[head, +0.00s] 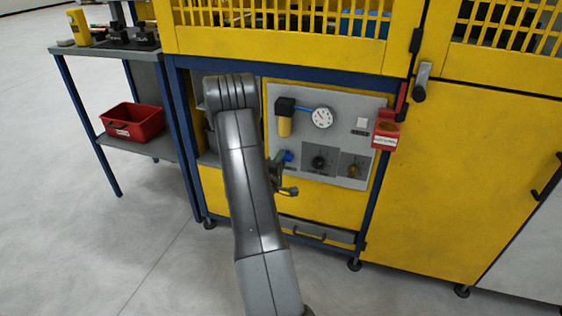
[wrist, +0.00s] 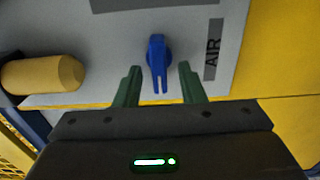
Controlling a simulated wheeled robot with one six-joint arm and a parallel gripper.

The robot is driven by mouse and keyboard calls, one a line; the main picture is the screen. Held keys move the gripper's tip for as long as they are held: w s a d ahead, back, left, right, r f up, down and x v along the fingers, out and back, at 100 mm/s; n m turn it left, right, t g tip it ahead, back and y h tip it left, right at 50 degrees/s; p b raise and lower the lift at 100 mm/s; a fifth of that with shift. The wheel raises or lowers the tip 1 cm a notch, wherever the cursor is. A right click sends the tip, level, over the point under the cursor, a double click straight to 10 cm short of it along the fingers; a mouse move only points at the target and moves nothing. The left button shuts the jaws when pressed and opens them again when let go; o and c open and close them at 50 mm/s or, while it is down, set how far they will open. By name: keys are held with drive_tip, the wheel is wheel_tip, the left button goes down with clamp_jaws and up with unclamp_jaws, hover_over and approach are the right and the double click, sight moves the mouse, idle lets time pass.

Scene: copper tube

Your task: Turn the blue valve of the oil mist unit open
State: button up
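The blue valve (wrist: 157,55) is mounted on the grey panel, and its forked handle points down in the wrist view. In the head view a small blue part of the valve (head: 288,156) shows beside my gripper (head: 281,178). In the wrist view my gripper (wrist: 160,70) is open, with one green finger on each side of the handle and a gap on both sides. I cannot tell how far the fingertips are from the panel. The grey panel (head: 350,106) of the unit carries a gauge (head: 322,117) and a yellow bowl (head: 285,127).
A red holder (head: 386,133) hangs at the panel's right edge. The yellow bowl (wrist: 42,75) is left in the wrist view. A side table with a red bin (head: 133,122) stands left. The floor in front is clear.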

drive_tip(key=p+v, duration=0.1)
drive_tip(key=v, duration=1.2)
drive_tip(key=shift+s+p, duration=0.2)
drive_tip(key=shift+p, duration=0.1)
drive_tip(key=shift+w, duration=0.1)
drive_tip(key=b+x, duration=0.2)
drive_tip(key=x, duration=1.1)
drive_tip(key=shift+w, duration=0.3)
drive_tip(key=shift+s, duration=0.1)
